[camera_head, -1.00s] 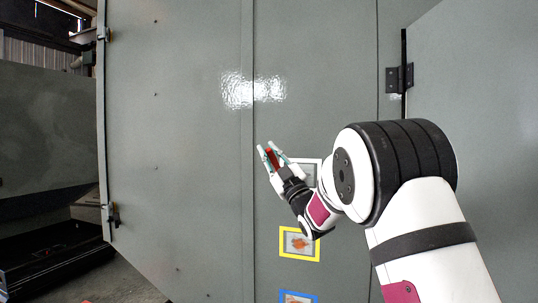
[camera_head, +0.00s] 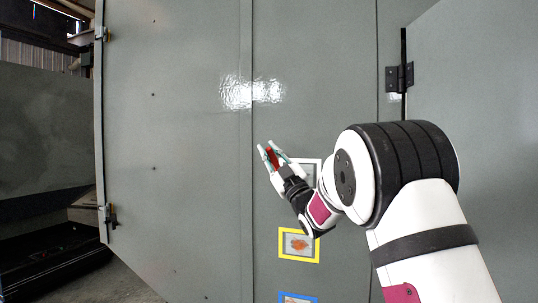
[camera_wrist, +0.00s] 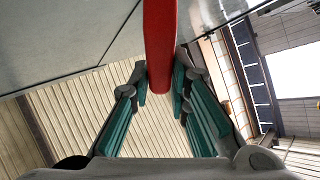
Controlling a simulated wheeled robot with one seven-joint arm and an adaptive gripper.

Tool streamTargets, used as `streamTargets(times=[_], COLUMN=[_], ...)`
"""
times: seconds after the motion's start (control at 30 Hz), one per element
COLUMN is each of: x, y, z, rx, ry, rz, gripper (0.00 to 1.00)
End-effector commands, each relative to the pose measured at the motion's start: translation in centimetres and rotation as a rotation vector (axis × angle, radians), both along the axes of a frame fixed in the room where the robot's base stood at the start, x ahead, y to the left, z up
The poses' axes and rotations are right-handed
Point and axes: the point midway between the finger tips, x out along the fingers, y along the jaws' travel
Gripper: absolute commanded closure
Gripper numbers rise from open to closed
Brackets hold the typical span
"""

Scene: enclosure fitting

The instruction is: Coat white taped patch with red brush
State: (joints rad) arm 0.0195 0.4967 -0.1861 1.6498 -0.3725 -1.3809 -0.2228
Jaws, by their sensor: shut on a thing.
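My gripper (camera_head: 268,157) is shut on the red brush (camera_head: 272,158), in front of the grey panel, up and left of the white taped patch (camera_head: 313,163). The wrist view shows the red brush handle (camera_wrist: 160,45) between the teal-padded fingers (camera_wrist: 161,88). The brush's bristles cannot be made out. The white taped patch is partly hidden behind my wrist; only its upper and right border and a bit of its inside show. I cannot tell whether the brush touches the panel.
Below the white patch is a yellow taped patch (camera_head: 298,259) with a rusty orange spot, and a blue taped patch (camera_head: 297,298) at the bottom edge. The grey panel (camera_head: 200,190) is flat and open to the left. A hinged grey door (camera_head: 475,110) stands at the right.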

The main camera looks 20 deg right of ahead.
Motion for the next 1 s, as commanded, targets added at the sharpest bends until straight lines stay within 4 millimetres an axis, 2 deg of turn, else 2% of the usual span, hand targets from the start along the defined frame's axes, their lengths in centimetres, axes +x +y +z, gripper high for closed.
streamTargets(times=[0.27,1.0], x=[0.4,-1.1], y=[-0.3,-2.5], z=[0.0,0.0], rx=[0.000,0.000], ry=[-0.001,-0.001], rz=[-0.001,-0.001], gripper=[1.00,1.00])
